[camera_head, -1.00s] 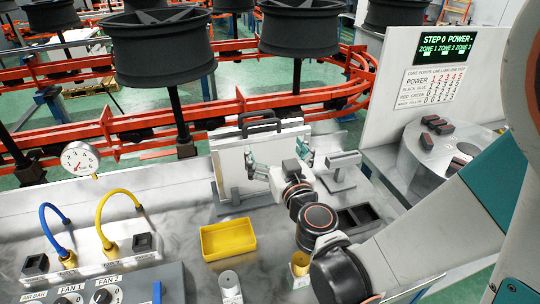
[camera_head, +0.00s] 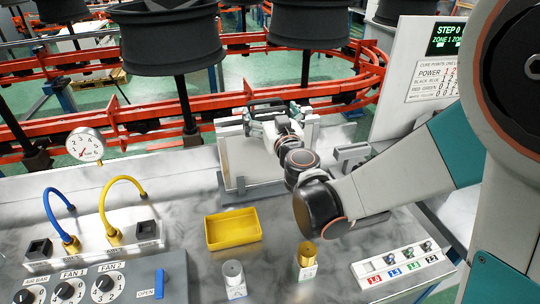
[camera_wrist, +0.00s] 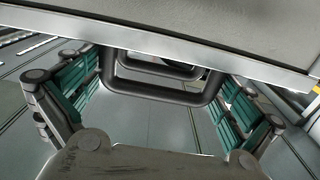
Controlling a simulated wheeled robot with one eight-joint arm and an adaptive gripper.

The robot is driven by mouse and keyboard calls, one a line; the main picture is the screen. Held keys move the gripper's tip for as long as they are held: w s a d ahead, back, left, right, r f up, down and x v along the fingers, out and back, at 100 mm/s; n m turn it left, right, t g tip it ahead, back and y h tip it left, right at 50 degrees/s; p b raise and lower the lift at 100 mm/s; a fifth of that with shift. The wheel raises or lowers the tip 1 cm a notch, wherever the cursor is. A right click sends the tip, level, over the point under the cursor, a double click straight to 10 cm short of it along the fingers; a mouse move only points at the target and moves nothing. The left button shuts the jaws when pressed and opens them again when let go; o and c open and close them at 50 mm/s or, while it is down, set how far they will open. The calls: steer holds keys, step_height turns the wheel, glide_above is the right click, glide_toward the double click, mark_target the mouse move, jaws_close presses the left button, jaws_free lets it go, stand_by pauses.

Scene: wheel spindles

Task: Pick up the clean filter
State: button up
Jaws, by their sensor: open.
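A pale, framed filter panel (camera_head: 250,160) stands upright in a grey holder on the bench, with dark handles (camera_head: 266,103) at its top. Two handles show in the wrist view (camera_wrist: 165,90), one behind the other; I cannot tell which filter is the clean one. My gripper (camera_head: 277,118) is at the top of the panel, near the handles. In the wrist view my gripper (camera_wrist: 160,92) has its teal-padded fingers wide apart, one on each side of the nearer handle, and holds nothing. Part of the panel is hidden behind my arm.
A yellow tray (camera_head: 232,244) sits on the bench in front of the panel. Silver (camera_head: 233,274) and brass (camera_head: 307,255) cylinders stand near the front. A gauge (camera_head: 86,146) and blue and yellow hoses (camera_head: 105,205) are at left. An orange conveyor rail (camera_head: 70,145) runs behind.

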steer(key=shift+c, duration=0.2)
steer(key=c, duration=1.4)
steer(key=shift+r, duration=0.15)
steer(key=shift+c, duration=0.2)
